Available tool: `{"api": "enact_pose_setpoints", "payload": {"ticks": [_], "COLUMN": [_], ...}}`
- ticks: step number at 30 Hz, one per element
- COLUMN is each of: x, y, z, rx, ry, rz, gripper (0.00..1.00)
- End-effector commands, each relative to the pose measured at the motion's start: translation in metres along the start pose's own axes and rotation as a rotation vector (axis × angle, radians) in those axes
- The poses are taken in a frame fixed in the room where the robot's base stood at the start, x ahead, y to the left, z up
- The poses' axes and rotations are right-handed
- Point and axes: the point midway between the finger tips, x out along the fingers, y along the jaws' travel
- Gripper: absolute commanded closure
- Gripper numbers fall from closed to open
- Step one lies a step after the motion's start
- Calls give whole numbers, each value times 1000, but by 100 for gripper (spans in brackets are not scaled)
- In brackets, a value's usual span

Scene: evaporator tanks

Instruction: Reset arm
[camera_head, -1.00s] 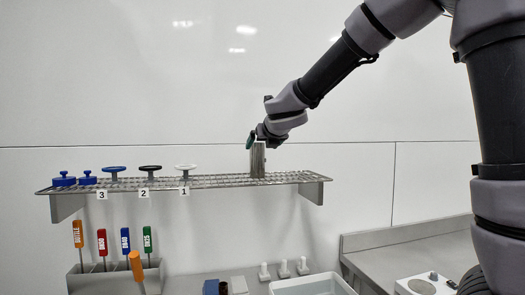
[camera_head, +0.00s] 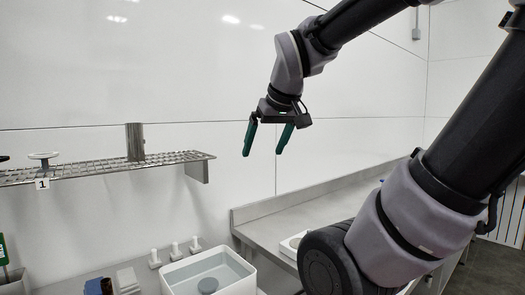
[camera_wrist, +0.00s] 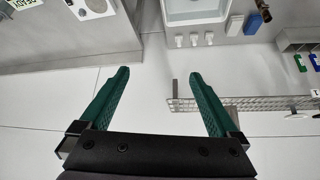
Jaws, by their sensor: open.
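My gripper (camera_head: 265,140) hangs in the air in the head view, to the right of the wire shelf's end. Its two green fingers are apart and nothing is between them. In the wrist view my gripper (camera_wrist: 157,85) also shows both green fingers spread and empty. My arm comes in from the upper right of the head view, bent at the wrist with the fingers pointing down.
The wire shelf (camera_head: 100,170) carries a metal block (camera_head: 135,142) and a white-topped piece (camera_head: 43,157) by label 1. Below are a white basin (camera_head: 208,275), several white pegs (camera_head: 175,252) and a grey counter (camera_head: 285,222). The wall behind is plain.

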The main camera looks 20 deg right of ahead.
Motion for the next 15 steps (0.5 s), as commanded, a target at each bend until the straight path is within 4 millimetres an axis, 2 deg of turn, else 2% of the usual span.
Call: {"api": "enact_pose_setpoints", "payload": {"ticks": [1, 3, 6, 15], "x": [-6, -11, -14, -15], "y": [-4, -12, -19, -22], "z": [11, 22, 28, 30], "rx": [139, 285, 401, 433], "ry": [-2, -11, -19, -24], "rz": [-36, -81, -120, -133], "gripper": [3, 3, 3, 3]}}
